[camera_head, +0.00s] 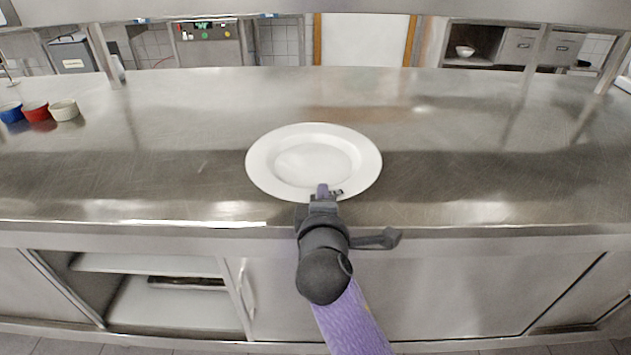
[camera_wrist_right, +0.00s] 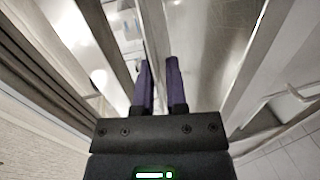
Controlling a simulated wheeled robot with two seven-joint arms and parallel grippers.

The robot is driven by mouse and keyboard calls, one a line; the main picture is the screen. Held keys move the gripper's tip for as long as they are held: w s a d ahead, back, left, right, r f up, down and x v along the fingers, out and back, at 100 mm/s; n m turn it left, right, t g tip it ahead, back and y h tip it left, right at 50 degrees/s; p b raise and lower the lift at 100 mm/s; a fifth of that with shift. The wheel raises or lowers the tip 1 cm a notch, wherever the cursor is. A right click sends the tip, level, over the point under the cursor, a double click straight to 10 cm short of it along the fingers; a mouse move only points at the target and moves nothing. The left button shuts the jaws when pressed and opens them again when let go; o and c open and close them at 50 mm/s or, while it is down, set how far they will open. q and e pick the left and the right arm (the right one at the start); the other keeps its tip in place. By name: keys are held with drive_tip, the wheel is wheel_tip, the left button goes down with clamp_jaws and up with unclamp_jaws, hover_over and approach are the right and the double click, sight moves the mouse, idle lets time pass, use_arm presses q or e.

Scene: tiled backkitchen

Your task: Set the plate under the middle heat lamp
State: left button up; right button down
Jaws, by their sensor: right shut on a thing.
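A white round plate (camera_head: 314,160) with a wide rim is level at the front middle of the steel counter (camera_head: 480,150). I cannot tell whether it rests on the counter or is just above it. My right gripper (camera_head: 325,191) is shut on the plate's near rim, its arm coming in from below. Its purple fingers also show in the right wrist view (camera_wrist_right: 160,80), where I cannot make out the plate. No heat lamp can be made out in either view. My left gripper is out of view.
A blue bowl (camera_head: 11,112), a red bowl (camera_head: 36,111) and a cream bowl (camera_head: 64,110) stand at the counter's left. A steel overhead shelf edge (camera_head: 300,12) crosses the top, with posts at both sides.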

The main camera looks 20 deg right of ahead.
wheel_tip(320, 180, down, 10)
drive_tip(key=b, duration=0.5)
drive_tip(key=shift+b, duration=0.3)
drive_tip(key=c, duration=0.7)
unclamp_jaws()
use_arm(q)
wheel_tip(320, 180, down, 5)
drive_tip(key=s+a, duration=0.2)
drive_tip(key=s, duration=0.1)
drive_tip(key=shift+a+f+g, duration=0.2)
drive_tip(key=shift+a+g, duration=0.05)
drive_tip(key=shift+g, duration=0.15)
use_arm(e)
drive_tip(key=shift+o, duration=0.2)
